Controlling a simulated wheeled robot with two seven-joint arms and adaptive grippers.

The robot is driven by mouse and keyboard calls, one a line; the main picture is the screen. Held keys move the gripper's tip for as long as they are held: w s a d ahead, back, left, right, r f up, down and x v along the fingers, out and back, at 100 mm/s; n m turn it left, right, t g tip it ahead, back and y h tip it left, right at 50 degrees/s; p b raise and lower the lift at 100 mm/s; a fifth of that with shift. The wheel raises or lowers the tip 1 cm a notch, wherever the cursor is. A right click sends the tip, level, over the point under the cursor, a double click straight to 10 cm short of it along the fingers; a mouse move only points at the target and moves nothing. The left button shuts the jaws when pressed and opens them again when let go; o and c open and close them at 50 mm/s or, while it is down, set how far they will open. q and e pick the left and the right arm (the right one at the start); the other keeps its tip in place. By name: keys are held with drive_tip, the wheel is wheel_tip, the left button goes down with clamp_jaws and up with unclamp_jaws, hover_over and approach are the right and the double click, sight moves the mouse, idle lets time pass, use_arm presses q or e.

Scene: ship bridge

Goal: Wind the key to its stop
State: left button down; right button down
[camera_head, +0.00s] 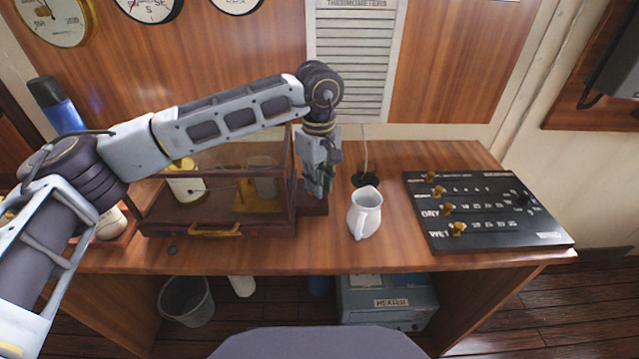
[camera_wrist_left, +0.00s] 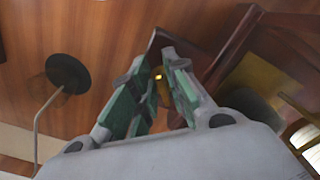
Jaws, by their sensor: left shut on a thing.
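A wood-framed glass instrument case (camera_head: 270,227) stands on the left half of the desk. My left gripper (camera_head: 318,188) points down at the case's right end, over a small dark wooden block (camera_head: 314,207). In the left wrist view, the green-padded fingers of my left gripper (camera_wrist_left: 156,65) are closed in on a small brass piece, which looks like the key (camera_wrist_left: 158,76). Only a bit of the key shows between the fingers, so its turn angle cannot be read. In the head view the gripper hides it. My right gripper is not in view.
A white jug (camera_head: 365,213) stands close to the right of my left gripper. Behind it is a dark round base (camera_head: 365,179) with a thin stem. A black panel with brass knobs (camera_head: 487,210) lies at the right. The desk front (camera_head: 330,255) is clear.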

use_arm(q)
drive_tip(key=m, duration=0.2)
drive_tip(key=m+b, duration=0.1)
drive_tip(key=shift+a+m, duration=0.2)
drive_tip(key=shift+m, duration=0.2)
drive_tip(key=m, duration=0.3)
drive_tip(key=shift+s+a+m+b, duration=0.1)
drive_tip(key=shift+a+m+b, duration=0.15)
drive_tip(key=shift+m+b, duration=0.1)
drive_tip(key=shift+a+m, duration=0.1)
drive_tip(key=shift+m, duration=0.85)
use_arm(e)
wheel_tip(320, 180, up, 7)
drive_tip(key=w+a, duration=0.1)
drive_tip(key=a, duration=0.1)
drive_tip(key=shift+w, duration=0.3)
use_arm(q)
drive_tip(key=shift+r, duration=0.1)
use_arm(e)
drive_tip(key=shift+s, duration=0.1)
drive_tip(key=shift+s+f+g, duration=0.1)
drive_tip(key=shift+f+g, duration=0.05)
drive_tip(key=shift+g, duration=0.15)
use_arm(q)
drive_tip(key=c, duration=1.7)
unclamp_jaws()
drive_tip(key=shift+o, duration=0.4)
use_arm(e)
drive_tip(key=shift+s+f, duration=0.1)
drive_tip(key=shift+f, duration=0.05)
